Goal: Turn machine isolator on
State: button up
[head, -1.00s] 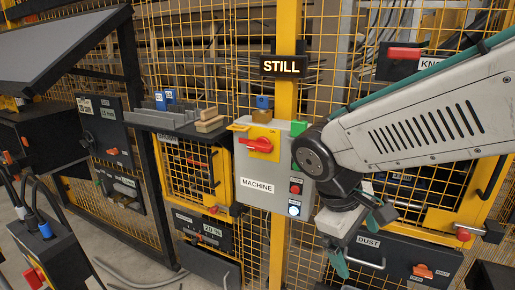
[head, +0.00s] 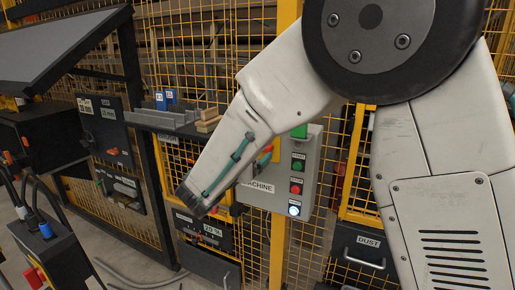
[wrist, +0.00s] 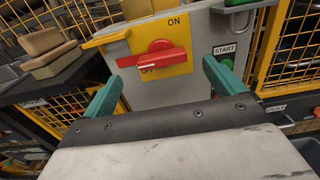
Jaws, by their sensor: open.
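The isolator is a red rotary handle (wrist: 158,60) on a yellow plate (wrist: 175,30) marked ON above and OFF below. The handle lies roughly level across the plate, partly covering OFF. The plate is on the grey MACHINE box (head: 312,165). In the wrist view my gripper (wrist: 163,70) is open, with one teal finger on each side of the handle's lower edge. The handle is between them in the picture; I cannot tell whether they touch it. In the head view my arm hides most of the handle and the gripper.
A green START button (wrist: 222,64) is right of the plate. In the head view the box also has a red button (head: 296,189) and a lit white one (head: 294,209). Wooden blocks (wrist: 48,50) rest on a shelf at left. Yellow mesh fencing surrounds the box.

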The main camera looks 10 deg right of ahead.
jog(key=x, duration=0.6)
jog(key=shift+d, duration=0.2)
jog(key=shift+w, duration=0.1)
jog(key=shift+c, duration=0.3)
jog(key=c, duration=0.9)
